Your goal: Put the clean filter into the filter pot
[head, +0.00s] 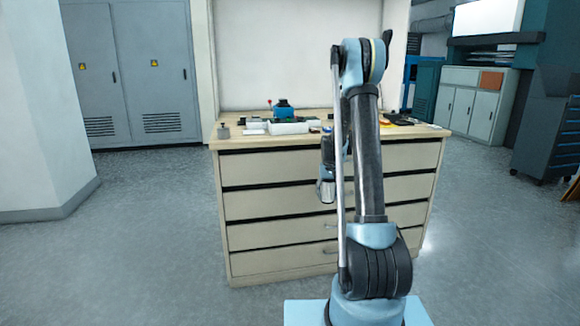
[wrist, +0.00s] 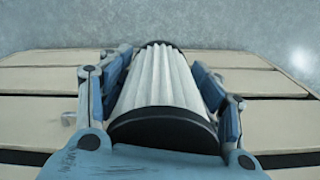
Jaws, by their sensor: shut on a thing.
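My gripper (wrist: 163,100) is shut on the clean filter (wrist: 158,80), a white pleated cylinder with black end caps. Its fingers press on both sides of the filter in the wrist view. In the head view my gripper (head: 326,188) hangs in front of the drawer fronts, below the worktop, and the filter is too small there to make out well. I cannot pick out the filter pot for certain in either view.
The wooden drawer cabinet (head: 270,205) stands close behind my gripper. Its top holds a blue device (head: 283,112), a white box (head: 288,128), a small grey object (head: 223,131) and dark items at the right. Floor to the left is clear.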

